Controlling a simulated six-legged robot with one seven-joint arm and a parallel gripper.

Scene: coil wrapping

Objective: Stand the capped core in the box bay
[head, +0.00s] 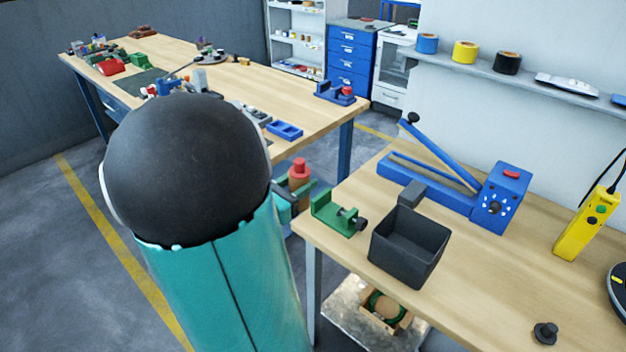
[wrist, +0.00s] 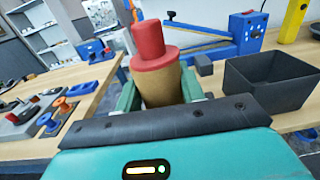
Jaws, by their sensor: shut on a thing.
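The capped core is a tan cylinder with a stepped red cap (wrist: 157,72). It stands roughly upright between the green fingers of my gripper (wrist: 160,90) in the wrist view, and my gripper is shut on it.
The right table (head: 480,285) carries a green clamp (head: 335,214), a dark open bin (head: 408,247), a blue lever press (head: 490,200) and a yellow pendant (head: 588,222). The left bench (head: 235,85) holds several tools and parts. A floor gap lies between the two tables.

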